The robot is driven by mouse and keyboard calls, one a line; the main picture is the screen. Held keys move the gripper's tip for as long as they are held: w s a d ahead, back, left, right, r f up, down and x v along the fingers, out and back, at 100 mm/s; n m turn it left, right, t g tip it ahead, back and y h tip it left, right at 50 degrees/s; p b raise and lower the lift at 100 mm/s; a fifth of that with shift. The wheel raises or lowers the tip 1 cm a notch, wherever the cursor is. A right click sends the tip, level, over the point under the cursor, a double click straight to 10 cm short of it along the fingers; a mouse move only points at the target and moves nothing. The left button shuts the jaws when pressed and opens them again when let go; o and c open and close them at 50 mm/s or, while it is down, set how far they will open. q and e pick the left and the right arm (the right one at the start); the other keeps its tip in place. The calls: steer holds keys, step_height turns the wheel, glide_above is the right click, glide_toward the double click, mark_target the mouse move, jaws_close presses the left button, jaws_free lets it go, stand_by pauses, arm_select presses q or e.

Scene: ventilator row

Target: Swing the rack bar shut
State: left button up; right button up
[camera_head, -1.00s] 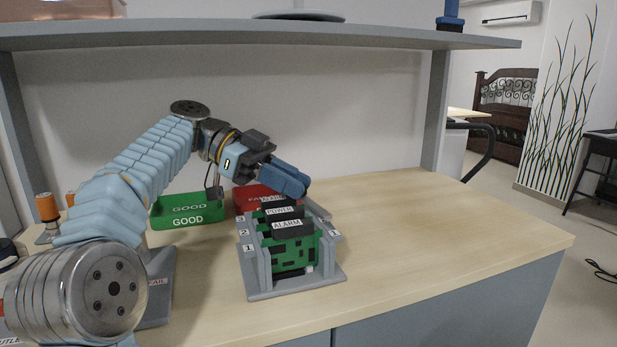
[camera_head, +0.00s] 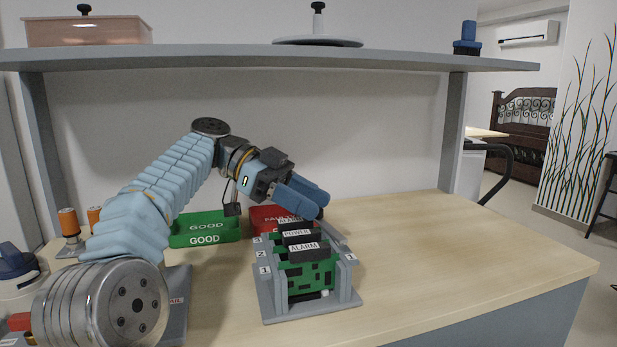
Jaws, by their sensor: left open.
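The grey rack (camera_head: 312,311) stands on the wooden bench with green circuit boards upright in its numbered slots 1, 2 and 3. The front board (camera_head: 308,277) has a black top edge labelled ALARM, and the one behind it (camera_head: 298,240) is labelled POWER. I cannot clearly make out the rack bar; the rack's far end is partly hidden by my gripper. My left gripper (camera_head: 309,205) is open, its blue fingers above the rear of the rack and in front of the red tray. I see nothing held in it. My right gripper is not in view.
A green tray labelled GOOD (camera_head: 205,230) and a red tray (camera_head: 262,218) stand behind the rack. Orange-topped items (camera_head: 68,222) stand at the left. A grey shelf (camera_head: 400,62) spans above. The bench (camera_head: 450,250) is clear to the right.

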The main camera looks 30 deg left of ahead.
arm_select(q)
steer(key=s+d+r, duration=0.7)
steer(key=s+r, duration=0.5)
steer(key=shift+b, duration=0.45)
steer(key=shift+d, duration=0.1)
